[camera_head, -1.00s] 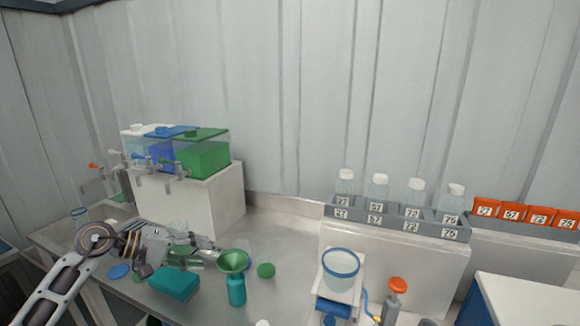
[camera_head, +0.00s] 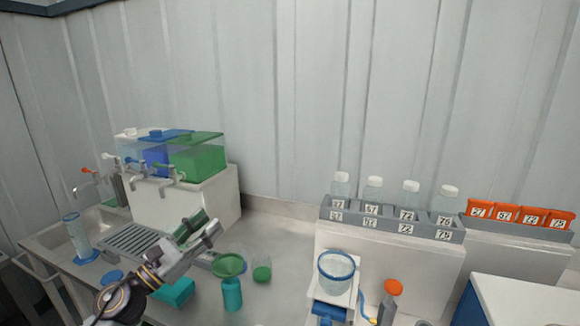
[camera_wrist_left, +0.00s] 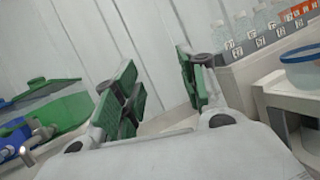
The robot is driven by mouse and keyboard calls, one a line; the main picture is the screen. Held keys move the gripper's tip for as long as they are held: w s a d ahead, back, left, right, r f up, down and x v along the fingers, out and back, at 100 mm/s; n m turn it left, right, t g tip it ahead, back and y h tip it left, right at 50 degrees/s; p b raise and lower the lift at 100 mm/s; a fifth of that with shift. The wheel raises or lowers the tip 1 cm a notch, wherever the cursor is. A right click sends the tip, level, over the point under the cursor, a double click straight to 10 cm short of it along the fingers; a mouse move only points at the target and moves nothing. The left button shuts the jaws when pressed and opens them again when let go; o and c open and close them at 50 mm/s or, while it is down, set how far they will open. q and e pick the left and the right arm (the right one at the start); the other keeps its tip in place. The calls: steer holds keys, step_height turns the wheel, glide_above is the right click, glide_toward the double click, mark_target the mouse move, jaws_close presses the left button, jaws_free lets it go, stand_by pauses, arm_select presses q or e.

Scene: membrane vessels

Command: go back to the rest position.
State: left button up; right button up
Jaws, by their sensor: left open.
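My left gripper (camera_head: 203,229) is in the head view at lower left, above the counter by the drain grate. Its green-padded fingers are apart and empty; they also show in the left wrist view (camera_wrist_left: 158,92). The gripper is clear of the green funnel (camera_head: 229,265), which sits on a teal bottle (camera_head: 232,294) to its right. A clear cup with green contents (camera_head: 262,270) stands right of the funnel. My right gripper is not in view.
White, blue and green tanks (camera_head: 197,157) with taps stand on a white block (camera_head: 215,205) behind the gripper. A teal box (camera_head: 175,292) lies close by the left arm. Numbered bottles stand in a grey rack (camera_head: 390,220) at right. A glass bowl (camera_head: 336,268) is on a white stand.

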arm_select(q)
steer(key=a+f+n+t+y, duration=0.55)
steer(key=n+y, duration=0.75)
steer(key=n, duration=0.9)
steer(key=s+a+f+n+g+y, duration=0.2)
steer(key=s+f+n+g, duration=0.15)
steer(key=f+n, duration=0.3)
steer(key=s+a+f+n+g+y, duration=0.2)
steer(key=f+n+g, duration=0.35)
steer(key=f, duration=0.25)
steer(key=s+d+f+n+g+h, duration=0.2)
steer(key=s+d+f+n+g, duration=0.25)
steer(key=s+f, duration=0.4)
steer(key=s+d+f+n+g+h, duration=0.1)
steer(key=s+d+f+n+g, duration=0.4)
steer(key=s, duration=0.7)
step_height(320, 180, down, 34)
steer(key=s+a+g, duration=0.2)
steer(key=s+a+f, duration=0.2)
steer(key=s+f, duration=0.8)
steer(key=s, duration=0.1)
steer(key=s+a+f+g, duration=0.1)
steer(key=s+a+f, duration=0.2)
steer(key=s+f, duration=0.6)
steer(key=shift+s+f, duration=0.35)
steer(key=shift+s, duration=0.55)
